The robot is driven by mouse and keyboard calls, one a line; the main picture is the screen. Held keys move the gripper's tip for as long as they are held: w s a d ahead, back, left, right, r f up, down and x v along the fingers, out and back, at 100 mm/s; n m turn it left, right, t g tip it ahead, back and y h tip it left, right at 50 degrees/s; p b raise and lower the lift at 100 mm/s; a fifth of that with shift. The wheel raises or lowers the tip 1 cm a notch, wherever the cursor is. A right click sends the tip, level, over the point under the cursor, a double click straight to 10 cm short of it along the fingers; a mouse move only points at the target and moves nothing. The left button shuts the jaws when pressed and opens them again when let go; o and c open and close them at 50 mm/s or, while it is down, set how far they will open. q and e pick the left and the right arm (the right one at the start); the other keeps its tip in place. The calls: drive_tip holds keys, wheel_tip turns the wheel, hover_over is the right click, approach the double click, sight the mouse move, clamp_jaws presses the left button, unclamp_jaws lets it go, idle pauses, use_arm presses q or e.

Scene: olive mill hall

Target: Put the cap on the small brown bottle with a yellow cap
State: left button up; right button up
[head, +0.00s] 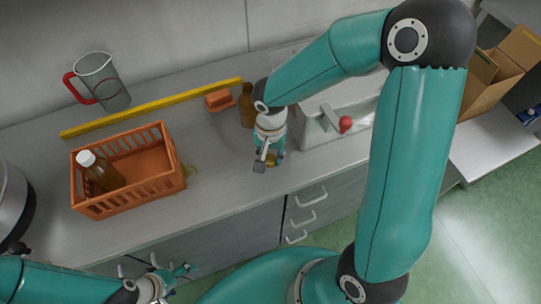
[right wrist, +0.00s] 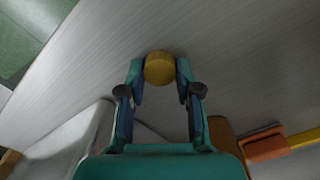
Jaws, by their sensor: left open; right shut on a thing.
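The small brown bottle (head: 246,106) stands on the counter, just behind and left of my right gripper, which partly hides it. No cap can be made out on it. In the right wrist view, part of a brown shape, likely this bottle (right wrist: 222,130), shows beside the gripper. My right gripper (head: 270,160) is shut on the yellow cap (right wrist: 159,68), which sits between its fingertips over the counter; in the head view only a bit of the cap (head: 271,159) shows. My left gripper (head: 179,280) is open and empty, low in front of the counter.
An orange crate (head: 128,185) holds a white-capped brown bottle (head: 100,171). A yellow bar (head: 150,107), an orange block (head: 219,100) and a red-handled jug (head: 102,82) lie behind. A sink (head: 312,133) is at right. The counter between crate and right gripper is mostly clear.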

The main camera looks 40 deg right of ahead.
sight(270, 158)
use_arm(q)
drive_tip(key=shift+f, duration=0.1)
use_arm(e)
wheel_tip(270, 158, up, 20)
idle(0.4)
drive_tip(key=w+a+f+n, duration=0.1)
drive_tip(key=w+f+n, duration=0.2)
drive_tip(key=w+f, duration=0.1)
drive_tip(key=w+a+f+n, duration=0.2)
drive_tip(key=w+f+n, duration=0.1)
drive_tip(key=w+f, duration=0.2)
drive_tip(key=w+a+f+n, duration=0.1)
drive_tip(key=w+f+n, duration=0.2)
drive_tip(key=w+f, duration=0.2)
drive_tip(key=shift+a+f, duration=0.2)
drive_tip(key=shift+f, duration=0.6)
drive_tip(key=shift+a+f, duration=0.15)
drive_tip(key=shift+f, duration=0.6)
use_arm(q)
drive_tip(key=c, duration=0.8)
use_arm(e)
drive_tip(key=shift+d, duration=0.1)
use_arm(q)
drive_tip(key=shift+c, duration=0.2)
use_arm(e)
drive_tip(key=shift+s, duration=0.1)
